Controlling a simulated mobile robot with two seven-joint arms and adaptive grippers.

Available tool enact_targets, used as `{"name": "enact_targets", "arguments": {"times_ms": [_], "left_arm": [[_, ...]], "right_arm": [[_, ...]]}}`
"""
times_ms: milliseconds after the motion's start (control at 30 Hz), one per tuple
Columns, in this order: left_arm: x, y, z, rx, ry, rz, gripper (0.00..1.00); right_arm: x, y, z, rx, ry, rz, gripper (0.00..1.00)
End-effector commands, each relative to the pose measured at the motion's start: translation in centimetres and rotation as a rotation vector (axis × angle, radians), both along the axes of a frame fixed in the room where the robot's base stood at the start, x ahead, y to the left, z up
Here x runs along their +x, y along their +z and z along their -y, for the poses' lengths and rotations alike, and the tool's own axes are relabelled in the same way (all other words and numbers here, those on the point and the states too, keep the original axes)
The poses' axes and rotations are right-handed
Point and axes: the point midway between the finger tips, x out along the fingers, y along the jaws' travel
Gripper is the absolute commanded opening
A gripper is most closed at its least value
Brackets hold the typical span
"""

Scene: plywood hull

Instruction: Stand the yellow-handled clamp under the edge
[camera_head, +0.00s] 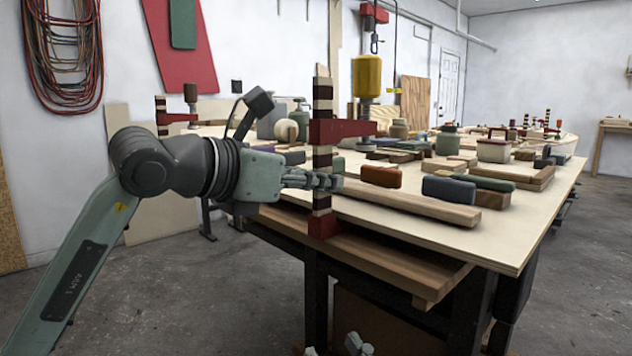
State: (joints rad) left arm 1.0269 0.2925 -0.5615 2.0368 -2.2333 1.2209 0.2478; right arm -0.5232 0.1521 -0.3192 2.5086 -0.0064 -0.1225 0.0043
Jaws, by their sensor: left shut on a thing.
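The yellow-handled clamp stands upright at the near left edge of the workbench. Its striped wooden bar (323,160) rises in front of the edge. Its yellow handle (367,76) is on top, above the bench top. Its upper red arm (341,131) reaches over the bench top. Its lower red jaw (322,225) sits below the level of the top; whether it touches the underside is hidden. My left gripper (322,182) comes from the left and is shut on the bar. My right gripper (334,347) shows only as grey-green fingertips, apart, at the bottom edge.
The bench top (480,238) carries a long wooden strip (415,202), a red-brown block (381,176), a dark blue block (448,190) and several other blocks and jars. Boards (390,262) lie below the top. Another clamp (162,118) stands at the far left edge.

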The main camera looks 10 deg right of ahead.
Motion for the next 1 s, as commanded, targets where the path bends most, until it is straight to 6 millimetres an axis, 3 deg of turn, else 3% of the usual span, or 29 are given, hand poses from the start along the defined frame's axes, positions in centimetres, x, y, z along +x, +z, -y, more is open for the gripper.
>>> {"name": "enact_targets", "arguments": {"times_ms": [800, 833, 1000], "left_arm": [[0.20, 0.27, 0.31, -0.003, 0.001, 0.004, 0.00], [0.20, 0.26, 0.31, -0.003, 0.001, 0.004, 0.13], [0.20, 0.17, 0.31, -0.002, 0.000, 0.003, 0.33]], "right_arm": [[0.00, -0.26, 0.00, 0.000, 0.000, 0.000, 0.40], [0.00, -0.27, 0.00, 0.000, 0.000, 0.000, 0.40], [0.00, -0.27, 0.00, 0.000, 0.000, 0.000, 0.40]]}}
